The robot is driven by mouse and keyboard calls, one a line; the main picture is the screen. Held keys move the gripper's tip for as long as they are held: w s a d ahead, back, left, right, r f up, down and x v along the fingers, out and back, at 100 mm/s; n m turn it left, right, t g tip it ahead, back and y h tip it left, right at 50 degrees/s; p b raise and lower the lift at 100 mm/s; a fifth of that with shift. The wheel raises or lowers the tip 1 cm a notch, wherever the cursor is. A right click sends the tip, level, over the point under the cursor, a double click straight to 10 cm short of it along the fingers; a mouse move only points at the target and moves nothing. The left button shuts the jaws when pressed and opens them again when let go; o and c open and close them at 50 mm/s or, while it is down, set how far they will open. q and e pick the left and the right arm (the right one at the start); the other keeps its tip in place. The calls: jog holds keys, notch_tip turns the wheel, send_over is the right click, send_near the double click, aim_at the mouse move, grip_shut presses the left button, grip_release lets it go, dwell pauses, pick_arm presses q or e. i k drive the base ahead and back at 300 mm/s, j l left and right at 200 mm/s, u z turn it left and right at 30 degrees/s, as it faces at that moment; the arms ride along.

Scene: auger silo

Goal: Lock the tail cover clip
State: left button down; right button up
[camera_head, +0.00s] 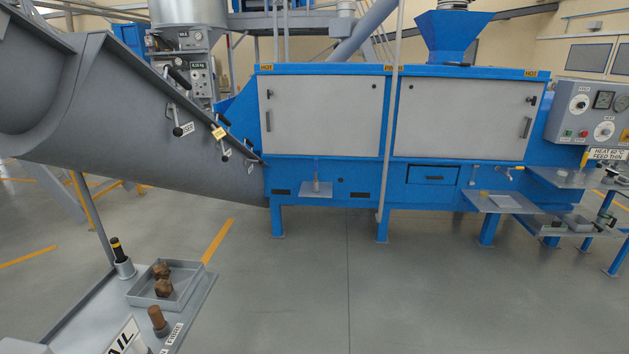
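A large grey auger trough (110,110) slopes across the left side down to the blue machine. Along its edge are several dark lever clips: one with a black knob (178,118), one farther along (226,153), and one near the lower end (250,166). A small yellow padlock-like piece (218,133) hangs between the first two. Small white tags beside the clips are too small to read, so I cannot tell which is the tail cover clip, or whether each is locked. Neither of my grippers is in view.
A grey bench (80,312) at lower left holds a tray (190,291) with brown lumps, a brown plug (158,320), a black-and-yellow handle in a cup (122,266) and a sign ending "AIL" (124,338). The blue machine (330,170) stands behind; the floor before it is clear.

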aim_at(246, 140)
jog(key=i+j+u, duration=0.15)
jog(key=i, duration=0.35)
jog(key=i+j+u, duration=0.15)
jog(key=i, duration=0.4)
jog(key=i+j+u, duration=0.15)
jog(key=i, duration=0.35)
jog(key=i+l+u, duration=0.2)
jog(key=i+l, duration=0.2)
jog(key=i+l+u, duration=0.25)
jog(key=l, duration=0.25)
jog(key=i, duration=0.05)
